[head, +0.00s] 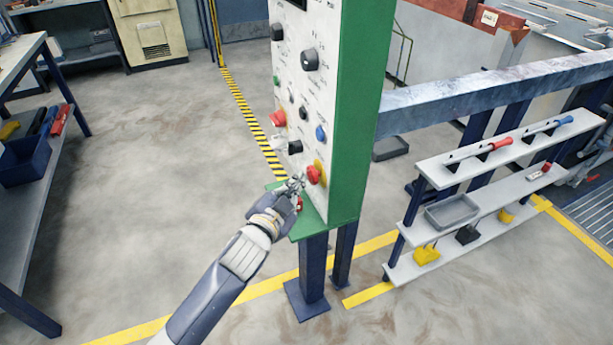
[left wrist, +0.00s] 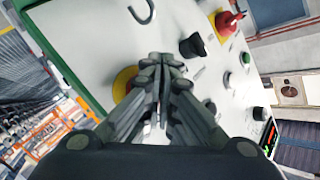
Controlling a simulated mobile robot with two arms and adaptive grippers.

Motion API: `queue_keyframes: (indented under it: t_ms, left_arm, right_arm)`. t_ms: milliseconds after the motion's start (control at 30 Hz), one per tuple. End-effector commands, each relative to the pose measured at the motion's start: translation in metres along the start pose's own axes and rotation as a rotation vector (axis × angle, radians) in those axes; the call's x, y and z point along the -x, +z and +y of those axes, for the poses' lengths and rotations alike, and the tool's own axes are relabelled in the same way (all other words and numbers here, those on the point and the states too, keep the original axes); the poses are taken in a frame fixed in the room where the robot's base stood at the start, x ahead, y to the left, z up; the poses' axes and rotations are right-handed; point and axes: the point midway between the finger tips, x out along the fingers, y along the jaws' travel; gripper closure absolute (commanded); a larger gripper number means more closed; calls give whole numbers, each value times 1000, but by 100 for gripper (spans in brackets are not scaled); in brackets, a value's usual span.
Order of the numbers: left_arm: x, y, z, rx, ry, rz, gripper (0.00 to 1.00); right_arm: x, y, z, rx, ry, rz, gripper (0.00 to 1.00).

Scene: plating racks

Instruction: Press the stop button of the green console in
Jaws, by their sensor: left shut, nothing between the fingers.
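The green console (head: 346,120) stands on dark blue legs, its white face turned left. A red mushroom button on a yellow collar (head: 315,174) sits low on that face, near the right edge. My left gripper (head: 296,184) is shut and empty, just left of this button in the head view. In the left wrist view the shut fingertips (left wrist: 161,65) cover most of the yellow collar (left wrist: 122,82), and the red cap is hidden. I cannot tell whether they touch. A second red control (head: 278,118) sits higher on the face; it also shows in the left wrist view (left wrist: 230,20). My right gripper is out of view.
Black knobs (head: 310,59) and a blue button (head: 320,132) share the console face. A grey beam (head: 490,95) runs right from behind the console. A white shelf rack (head: 500,154) stands at right, a workbench (head: 20,62) at far left. Floor between is clear.

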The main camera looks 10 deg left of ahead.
Motion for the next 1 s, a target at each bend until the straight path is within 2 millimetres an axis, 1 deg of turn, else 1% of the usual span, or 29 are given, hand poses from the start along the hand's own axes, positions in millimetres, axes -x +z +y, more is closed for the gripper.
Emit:
queue_keyframes:
  t_ms: [467,800,1000]
  left_arm:
    - [-2,-2,1,0,0,1,100]
    - [10,6,-7,0,1,0,100]
    - [10,7,-7,1,0,1,100]
  right_arm:
    - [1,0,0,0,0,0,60]
    - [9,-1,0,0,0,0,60]
    - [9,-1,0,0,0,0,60]
